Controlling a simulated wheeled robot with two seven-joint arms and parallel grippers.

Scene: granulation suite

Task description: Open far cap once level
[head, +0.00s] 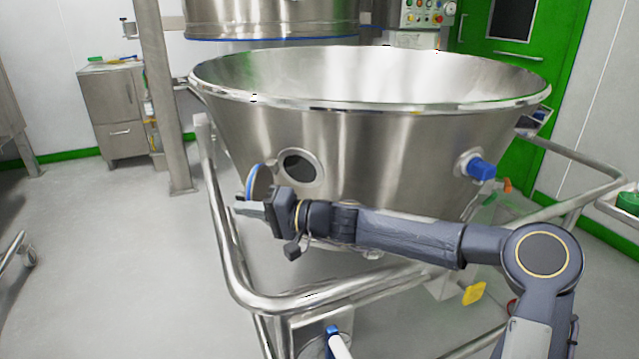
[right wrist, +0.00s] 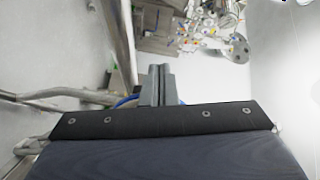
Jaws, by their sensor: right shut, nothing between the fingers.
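A large steel bowl (head: 390,140) stands in a tubular frame. On its left side is a round port (head: 302,168) with a steel ring and a dark centre. A blue-edged disc (head: 256,182), seen nearly edge-on, stands out at the port's left, apparently its cap swung open. A blue cap (head: 480,169) sits on a steel fitting on the bowl's right side. My right gripper (head: 240,208) is shut and empty, pointing left, just below and in front of the disc; I cannot tell if they touch. Its closed fingers (right wrist: 157,86) show in the right wrist view, with a bit of blue beside them. My left gripper is out of view.
The frame's steel rail (head: 300,302) runs around the bowl's front, below my right arm. A steel post (head: 165,100) and a cabinet (head: 115,112) stand back left. A control panel (head: 425,15) is behind the bowl.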

